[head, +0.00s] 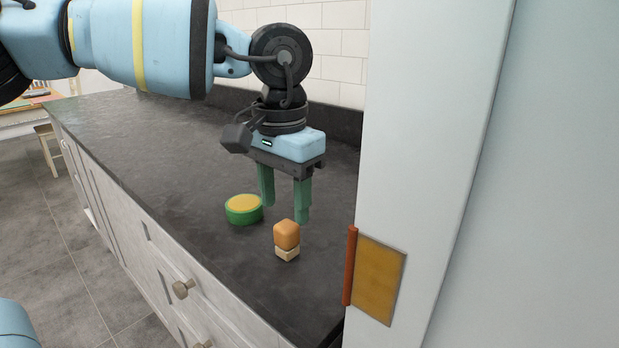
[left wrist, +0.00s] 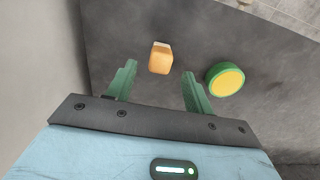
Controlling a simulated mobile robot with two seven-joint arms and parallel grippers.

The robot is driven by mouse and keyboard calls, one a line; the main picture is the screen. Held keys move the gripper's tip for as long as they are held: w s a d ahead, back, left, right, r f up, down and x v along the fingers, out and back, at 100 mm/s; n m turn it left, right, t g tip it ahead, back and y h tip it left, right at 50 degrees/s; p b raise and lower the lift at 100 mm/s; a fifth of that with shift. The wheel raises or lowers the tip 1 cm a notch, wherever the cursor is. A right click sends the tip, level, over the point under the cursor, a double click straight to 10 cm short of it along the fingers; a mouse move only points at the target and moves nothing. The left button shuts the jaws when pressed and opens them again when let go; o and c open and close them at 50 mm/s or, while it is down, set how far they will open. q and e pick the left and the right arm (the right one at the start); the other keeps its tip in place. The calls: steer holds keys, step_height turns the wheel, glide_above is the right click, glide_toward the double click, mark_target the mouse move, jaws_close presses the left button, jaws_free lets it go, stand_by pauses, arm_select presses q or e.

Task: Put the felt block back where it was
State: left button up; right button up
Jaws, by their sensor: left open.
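A small block (head: 287,236), orange on top and cream below, stands on the dark counter near its front edge. I take it for the felt block. It also shows in the left wrist view (left wrist: 160,58), just beyond and between the fingertips. My left gripper (head: 285,212) points down with its green fingers apart and empty. It is behind the block in the head view, close to it; whether a finger touches it I cannot tell. The gripper also shows in the left wrist view (left wrist: 160,76). My right gripper is out of view.
A round green piece with a yellow top (head: 244,209) stands left of the block, near the left fingers. A tall pale panel (head: 430,150) with a yellow plate and a red-brown bar (head: 349,266) rises at the right. The counter (head: 130,125) is clear to the left.

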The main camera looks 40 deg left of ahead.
mark_target(285, 224)
arm_select(q)
step_height(285, 224, up, 4)
steer(key=shift+r, duration=0.15)
steer(key=shift+w+a+r, duration=0.15)
steer(key=shift+r, duration=0.3)
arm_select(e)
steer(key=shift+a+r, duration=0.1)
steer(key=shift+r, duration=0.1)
arm_select(q)
steer(key=shift+w, duration=0.1)
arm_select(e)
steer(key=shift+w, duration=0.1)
